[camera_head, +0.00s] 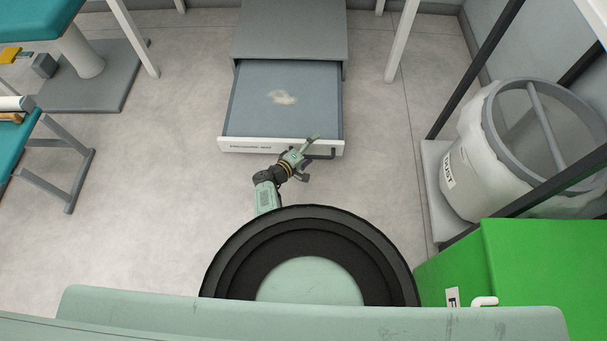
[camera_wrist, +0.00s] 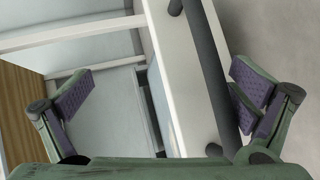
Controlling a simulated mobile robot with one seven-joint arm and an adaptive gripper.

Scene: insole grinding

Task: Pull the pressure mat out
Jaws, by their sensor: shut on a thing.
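The pressure mat (camera_head: 255,110) is a blue-grey panel with a pale patch on it, lying in a drawer pulled out from under a grey box. The drawer's white front (camera_head: 235,146) bears a label that seems to read "PRESSURE MAT". Its dark bar handle (camera_head: 331,153) is on the right part of the front; it also shows in the wrist view (camera_wrist: 200,65). My gripper (camera_head: 309,160) is at the handle, shut on it. In the wrist view my gripper (camera_wrist: 165,98) has its purple pads far apart, with the handle between them, nearer the right pad.
The grey box (camera_head: 290,30) stands behind the drawer, between white legs. A dust bin (camera_head: 470,165) and a green cabinet (camera_head: 540,260) stand at the right. Teal-topped furniture (camera_head: 22,150) is at the left. The floor (camera_head: 150,200) left of the drawer is clear.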

